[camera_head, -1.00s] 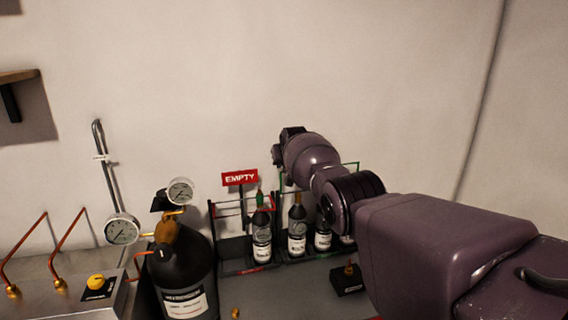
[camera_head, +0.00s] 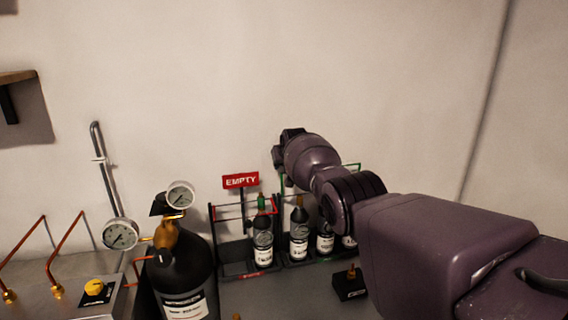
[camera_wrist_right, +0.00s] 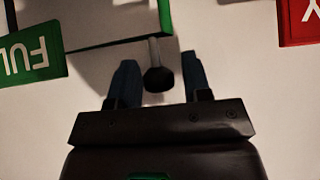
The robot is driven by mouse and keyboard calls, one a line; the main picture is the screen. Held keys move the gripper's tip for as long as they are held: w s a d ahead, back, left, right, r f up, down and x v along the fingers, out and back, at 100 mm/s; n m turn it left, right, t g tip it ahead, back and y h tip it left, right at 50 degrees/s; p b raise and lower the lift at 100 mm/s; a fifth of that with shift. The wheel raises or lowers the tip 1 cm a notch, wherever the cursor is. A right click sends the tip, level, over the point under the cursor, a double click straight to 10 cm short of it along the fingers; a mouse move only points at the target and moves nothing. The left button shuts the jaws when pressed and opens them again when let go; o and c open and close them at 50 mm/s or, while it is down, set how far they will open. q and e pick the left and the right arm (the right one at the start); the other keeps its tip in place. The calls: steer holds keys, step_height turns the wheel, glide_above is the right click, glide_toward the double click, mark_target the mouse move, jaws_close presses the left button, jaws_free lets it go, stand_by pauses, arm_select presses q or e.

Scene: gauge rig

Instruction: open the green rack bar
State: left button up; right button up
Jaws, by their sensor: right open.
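The green rack bar (camera_wrist_right: 120,44) crosses the upper part of the right wrist view, with an upright green piece at its right end. A black knob (camera_wrist_right: 159,79) on a short grey stem hangs from it. My right gripper (camera_wrist_right: 158,61) is open, with one blue finger on each side of the knob and a gap to both. In the head view a little of the green bar (camera_head: 354,165) shows behind my right wrist, which hides the knob and fingers. My left gripper is in neither view.
A green FULL sign (camera_wrist_right: 30,54) is left and a red sign (camera_wrist_right: 299,20) right in the wrist view. In the head view, several dark bottles (camera_head: 299,238) stand in the rack below a red EMPTY sign (camera_head: 240,180). A large black cylinder (camera_head: 182,276) with gauges stands left.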

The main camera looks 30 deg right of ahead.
steer(key=shift+o, duration=0.4)
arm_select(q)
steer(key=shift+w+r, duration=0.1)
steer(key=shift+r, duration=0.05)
arm_select(e)
steer(key=shift+s+r, duration=0.1)
steer(key=shift+s+r+p, duration=0.2)
steer(key=shift+r+p, duration=0.15)
steer(key=shift+p, duration=0.2)
steer(key=shift+p+v, duration=0.8)
steer(key=shift+v, duration=0.05)
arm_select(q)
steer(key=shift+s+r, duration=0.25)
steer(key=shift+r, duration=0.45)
arm_select(e)
steer(key=v, duration=0.8)
steer(key=shift+s+a, duration=0.1)
steer(key=shift+a, duration=0.05)
